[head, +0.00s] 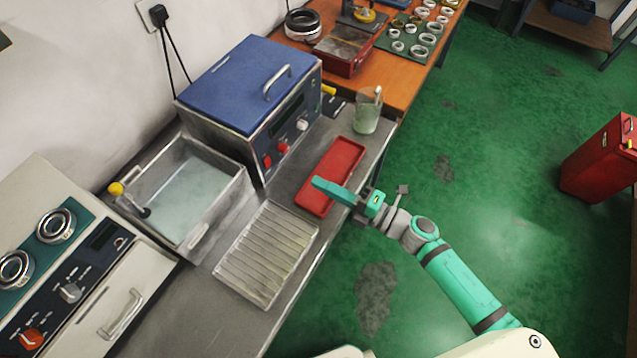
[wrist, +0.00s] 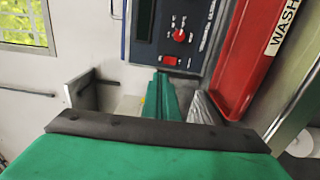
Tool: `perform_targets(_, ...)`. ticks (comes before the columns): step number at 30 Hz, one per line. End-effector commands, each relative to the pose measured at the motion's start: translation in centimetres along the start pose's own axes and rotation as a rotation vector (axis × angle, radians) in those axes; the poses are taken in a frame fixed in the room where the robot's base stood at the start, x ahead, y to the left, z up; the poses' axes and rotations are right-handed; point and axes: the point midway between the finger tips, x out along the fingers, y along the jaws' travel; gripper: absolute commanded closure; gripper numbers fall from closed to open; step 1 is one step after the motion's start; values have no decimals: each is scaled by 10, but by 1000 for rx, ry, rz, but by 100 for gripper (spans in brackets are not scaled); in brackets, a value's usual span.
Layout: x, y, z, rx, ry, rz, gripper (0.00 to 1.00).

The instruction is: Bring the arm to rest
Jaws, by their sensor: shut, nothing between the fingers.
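My arm reaches from the lower right in the head view, with my green gripper (head: 334,191) held above the front edge of the steel bench, over the near end of the red tray (head: 343,158). The gripper is shut and holds nothing. In the wrist view, the shut green fingers (wrist: 165,98) point toward the blue machine's control panel (wrist: 180,35). The red tray with a "WASH" label (wrist: 250,60) is to their right.
On the bench are a blue-lidded machine (head: 245,85), a steel basin of liquid (head: 190,190), a ribbed drain rack (head: 266,252) and a beaker (head: 367,112). Several rings lie on a green mat (head: 410,36).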

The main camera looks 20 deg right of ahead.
Motion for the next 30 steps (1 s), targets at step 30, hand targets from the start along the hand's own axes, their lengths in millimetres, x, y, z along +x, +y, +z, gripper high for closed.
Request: perform_targets(30, -122, -66, -154, 782, -411, 19, 100)
